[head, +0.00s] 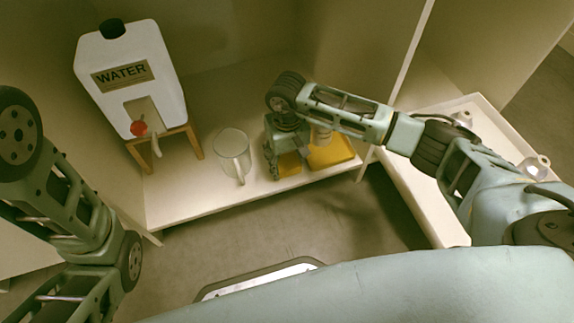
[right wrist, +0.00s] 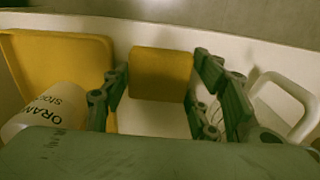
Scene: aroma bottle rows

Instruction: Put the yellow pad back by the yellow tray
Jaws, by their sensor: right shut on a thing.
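The yellow tray (head: 335,154) lies on the shelf at the right end, partly behind my right arm. It also shows at the left of the right wrist view (right wrist: 70,60). The yellow pad (head: 289,166) is just left of the tray, by the shelf's front edge. In the right wrist view the pad (right wrist: 160,72) is between my fingers. My right gripper (head: 283,160) points down and is shut on the pad. Whether the pad touches the shelf is hard to tell. My left arm shows at the left; its gripper is out of view.
A glass jug (head: 232,152) stands left of the pad, its handle near my right finger. A white cup or bottle with lettering (right wrist: 45,110) stands at the tray. A water container (head: 135,85) sits on a wooden stand farther left. A side wall borders the tray's right.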

